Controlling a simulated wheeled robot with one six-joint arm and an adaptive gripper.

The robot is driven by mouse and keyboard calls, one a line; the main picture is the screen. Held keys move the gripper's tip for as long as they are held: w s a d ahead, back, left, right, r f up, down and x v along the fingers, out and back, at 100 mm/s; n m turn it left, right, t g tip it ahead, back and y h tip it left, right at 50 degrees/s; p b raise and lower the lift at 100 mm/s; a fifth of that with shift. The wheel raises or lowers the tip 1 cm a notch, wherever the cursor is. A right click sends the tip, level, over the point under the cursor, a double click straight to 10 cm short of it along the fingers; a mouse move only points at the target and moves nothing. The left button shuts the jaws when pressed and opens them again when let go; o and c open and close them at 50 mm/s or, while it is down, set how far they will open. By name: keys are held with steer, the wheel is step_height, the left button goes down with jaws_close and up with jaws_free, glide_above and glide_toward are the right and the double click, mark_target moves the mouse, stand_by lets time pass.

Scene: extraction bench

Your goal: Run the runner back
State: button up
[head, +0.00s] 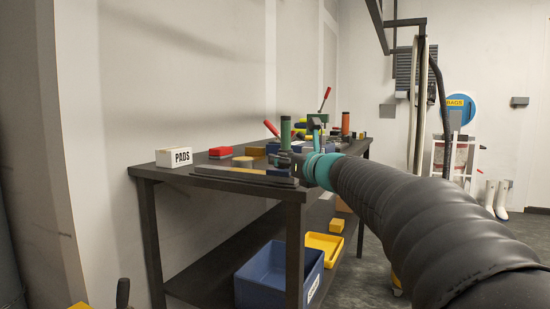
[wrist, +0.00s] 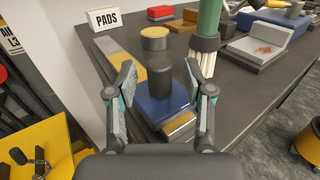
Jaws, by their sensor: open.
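The runner is a blue sliding block (wrist: 152,107) with an upright dark knob (wrist: 160,72), seen in the wrist view. It sits on a flat metal rail (wrist: 124,63) that lies along the bench; a short stretch of rail with a yellowish strip shows at the near end. My gripper (wrist: 158,84) is open, with one finger on each side of the knob and gaps showing between. In the head view my gripper (head: 316,160) is over the bench's near end, and my arm hides much of the runner; the rail (head: 245,175) shows left of it.
A green-handled brush (wrist: 205,40) stands close behind my right finger. A brass-topped round piece (wrist: 154,38), a red block (wrist: 160,12) and the PADS box (wrist: 104,18) are beyond. A blue bin (head: 272,278) is on the lower shelf. Bare bench top lies right of the runner.

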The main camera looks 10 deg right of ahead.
steer(key=shift+w+a, duration=0.25)
steer(key=shift+w, duration=0.45)
jaws_close()
